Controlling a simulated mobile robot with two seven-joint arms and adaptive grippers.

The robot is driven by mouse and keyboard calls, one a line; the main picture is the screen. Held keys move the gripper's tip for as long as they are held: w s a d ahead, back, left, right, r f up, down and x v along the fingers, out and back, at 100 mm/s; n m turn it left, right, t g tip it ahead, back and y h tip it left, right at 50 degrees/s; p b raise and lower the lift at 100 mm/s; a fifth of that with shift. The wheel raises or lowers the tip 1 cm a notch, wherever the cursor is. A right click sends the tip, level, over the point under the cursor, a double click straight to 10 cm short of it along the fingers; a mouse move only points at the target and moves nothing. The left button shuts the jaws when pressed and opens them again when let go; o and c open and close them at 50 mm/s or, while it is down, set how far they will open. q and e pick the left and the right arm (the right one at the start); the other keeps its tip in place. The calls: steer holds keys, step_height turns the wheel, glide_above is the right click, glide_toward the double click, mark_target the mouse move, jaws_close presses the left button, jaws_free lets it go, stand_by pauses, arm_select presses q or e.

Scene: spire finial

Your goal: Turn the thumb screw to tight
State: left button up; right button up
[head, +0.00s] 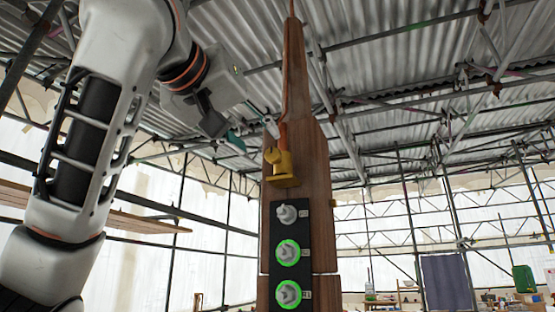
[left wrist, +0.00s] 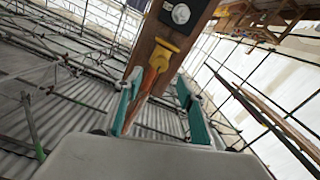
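A tall wooden spire (head: 308,180) stands in the middle of the head view. It carries a black panel (head: 271,225) with three grey knobs; the top knob (head: 287,214) has no lit ring, and the two below have green rings. A yellow fitting (head: 281,167) with a rounded knob sits above the panel. It also shows in the left wrist view (left wrist: 165,54), with an orange part (left wrist: 150,82) beside it. Which part is the thumb screw I cannot tell for sure. My left gripper (left wrist: 160,108) is open, its teal fingers apart, up and left of the yellow fitting, apparently empty.
Scaffold poles and a corrugated roof surround the spire. A plank (head: 135,222) lies on scaffolding at left. A dark sheet (head: 446,281) and a green container (head: 524,279) are at the lower right. The space right of the spire looks clear.

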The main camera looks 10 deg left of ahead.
mark_target(271, 153)
arm_select(q)
steer(key=w+p, duration=0.1)
steer(key=w, duration=0.2)
steer(key=shift+d+r+p, duration=0.1)
steer(key=shift+d+p, duration=0.2)
steer(key=shift+p, duration=0.1)
steer(key=w, duration=0.1)
steer(key=w+p, duration=0.1)
steer(key=w, duration=0.1)
steer(key=shift+w+d, duration=0.15)
steer(key=shift+d, duration=0.15)
steer(key=shift+w+d+p, duration=0.1)
steer(key=shift+w+p, duration=0.25)
steer(key=shift+w, duration=0.15)
arm_select(e)
steer(key=r, duration=0.1)
steer(key=s+r, duration=0.1)
steer(key=r, duration=0.1)
steer(key=shift+s+a+r, duration=0.1)
steer(key=shift+a, duration=0.1)
arm_select(q)
steer(key=c, duration=1.1)
arm_select(e)
steer(key=shift+s, duration=0.1)
